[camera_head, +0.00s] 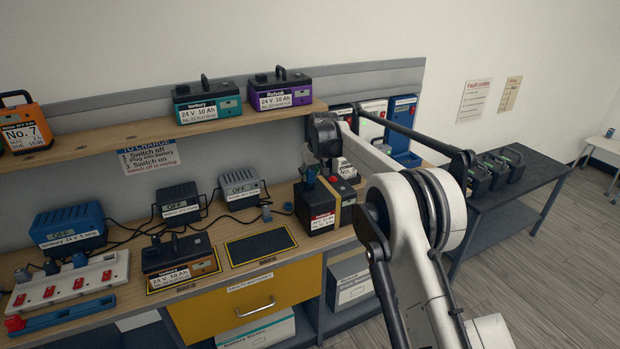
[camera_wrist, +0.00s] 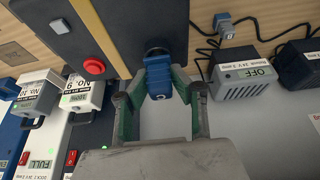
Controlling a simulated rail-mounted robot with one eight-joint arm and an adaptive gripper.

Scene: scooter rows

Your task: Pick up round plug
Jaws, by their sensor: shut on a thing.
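The round plug is blue and shows in the wrist view (camera_wrist: 160,78) between my gripper's green-padded fingers. My gripper (camera_wrist: 158,94) is shut on it. The plug's far end meets a dark round ring on the face of a dark battery (camera_wrist: 95,25) with a yellow strap. I cannot tell how deep it sits there. In the head view my gripper (camera_head: 326,165) is over the top of that battery (camera_head: 318,222), which stands on the bench. A small blue part (camera_head: 309,175) shows beside the gripper; the fingers' grip is hidden there.
A red button (camera_wrist: 95,66) is close to the plug. A grey charger marked OFF (camera_wrist: 242,80) and a grey-blue plug (camera_wrist: 223,22) on a cable lie to the right in the wrist view. The shelf (camera_head: 130,137) bears batteries. A bare black mat (camera_head: 260,246) lies left of the battery.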

